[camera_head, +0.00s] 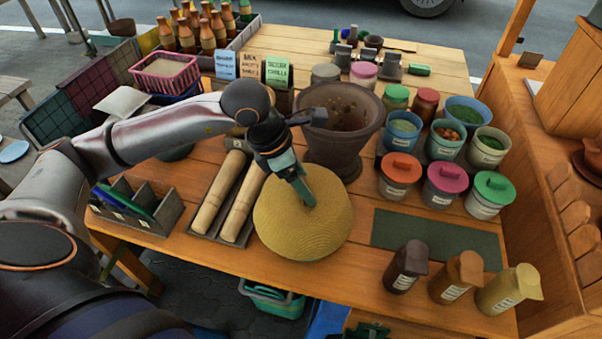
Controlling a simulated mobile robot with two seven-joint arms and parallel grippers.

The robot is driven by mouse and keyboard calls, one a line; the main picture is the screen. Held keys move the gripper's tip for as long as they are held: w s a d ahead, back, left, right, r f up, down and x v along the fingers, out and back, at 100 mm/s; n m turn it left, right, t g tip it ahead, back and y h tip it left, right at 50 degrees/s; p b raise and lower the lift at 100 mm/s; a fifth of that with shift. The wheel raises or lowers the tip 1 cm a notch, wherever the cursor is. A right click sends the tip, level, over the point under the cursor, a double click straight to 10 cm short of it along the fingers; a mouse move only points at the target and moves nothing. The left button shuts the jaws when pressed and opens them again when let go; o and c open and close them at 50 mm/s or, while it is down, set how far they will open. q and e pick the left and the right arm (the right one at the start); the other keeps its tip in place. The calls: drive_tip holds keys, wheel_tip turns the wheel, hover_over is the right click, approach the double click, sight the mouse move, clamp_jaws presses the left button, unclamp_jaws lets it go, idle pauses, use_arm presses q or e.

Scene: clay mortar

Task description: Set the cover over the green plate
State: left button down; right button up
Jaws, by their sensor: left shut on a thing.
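The cover is a round, domed, yellow woven lid (275,222) at the front middle of the wooden table. My left gripper (309,199) comes down on its top and is shut on it, its fingers partly hidden at the grip. The cover's rim looks close to the table, but I cannot tell if it touches. What lies under the cover is hidden. My right gripper is not in view.
Two wooden rolling pins (220,192) lie in a tray left of the cover. A big brown mortar (340,135) stands behind it. Lidded jars (399,174) and a bare dark green mat (437,238) are to the right. Three bottles (456,277) stand at the front right.

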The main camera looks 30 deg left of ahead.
use_arm(q)
drive_tip(key=f+b, duration=0.1)
drive_tip(key=f, duration=0.1)
drive_tip(key=f+b, duration=0.1)
drive_tip(key=f, duration=0.1)
drive_tip(key=shift+w+a+f, duration=0.1)
drive_tip(key=shift+w+a, duration=0.1)
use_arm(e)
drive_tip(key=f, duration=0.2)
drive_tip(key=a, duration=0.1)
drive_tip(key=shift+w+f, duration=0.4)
use_arm(q)
drive_tip(key=f+b, duration=0.1)
drive_tip(key=b, duration=0.1)
drive_tip(key=f+b, duration=0.2)
drive_tip(key=shift+s+d, duration=0.15)
drive_tip(key=shift+d, duration=0.05)
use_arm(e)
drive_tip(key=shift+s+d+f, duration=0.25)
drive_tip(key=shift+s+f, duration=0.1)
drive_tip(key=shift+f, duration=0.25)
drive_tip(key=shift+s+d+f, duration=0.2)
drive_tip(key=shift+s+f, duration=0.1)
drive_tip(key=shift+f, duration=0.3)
use_arm(q)
unclamp_jaws()
drive_tip(key=shift+s+r, duration=0.1)
